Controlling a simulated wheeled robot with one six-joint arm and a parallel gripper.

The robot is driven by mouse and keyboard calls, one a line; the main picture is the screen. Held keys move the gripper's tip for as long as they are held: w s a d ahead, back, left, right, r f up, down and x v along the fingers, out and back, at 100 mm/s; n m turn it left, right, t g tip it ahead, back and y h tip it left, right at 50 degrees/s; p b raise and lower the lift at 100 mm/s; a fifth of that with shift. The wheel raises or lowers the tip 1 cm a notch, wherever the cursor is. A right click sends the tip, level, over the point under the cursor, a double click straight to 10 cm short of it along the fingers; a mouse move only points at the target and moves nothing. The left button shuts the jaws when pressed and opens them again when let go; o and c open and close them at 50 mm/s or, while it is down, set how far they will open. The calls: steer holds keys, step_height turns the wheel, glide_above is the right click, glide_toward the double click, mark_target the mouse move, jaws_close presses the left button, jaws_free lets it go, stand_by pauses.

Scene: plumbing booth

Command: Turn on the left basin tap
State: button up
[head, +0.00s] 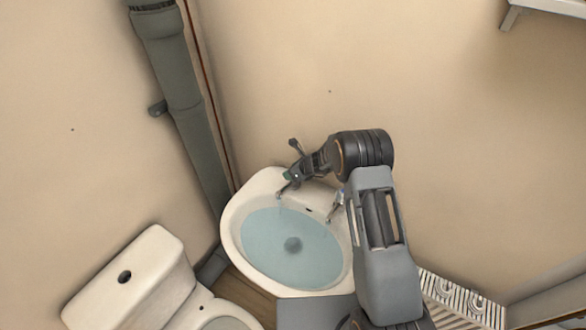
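The white basin (233,237) stands against the wall, with pale blue water (270,238) in its bowl. The left tap (282,192) is at the basin's back rim, its metal spout pointing over the bowl. A faint pale line shows under this spout, but I cannot tell if it is running water. I cannot make out the finger gap. The right tap (331,212) is partly hidden by my arm.
A white toilet cistern (135,280) stands at the lower left. A thick grey pipe (175,85) runs down the wall left of the basin. A striped mat or rack (462,298) lies at the lower right. A pale shelf (545,6) is at the upper right. The wall above the basin is clear.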

steer(key=n+g+y, duration=0.1)
steer(key=n, duration=0.1)
steer(key=shift+s+f+n+g+b, duration=0.1)
steer(key=shift+n+g+b, duration=0.25)
steer(key=shift+n+g, duration=0.05)
steer(key=shift+a+n+g+y+b, duration=0.1)
steer(key=shift+n+g+y+b, duration=0.35)
steer(key=shift+n, duration=0.25)
steer(key=shift+s, duration=0.1)
steer(key=o, duration=0.9)
steer(key=shift+g, duration=0.25)
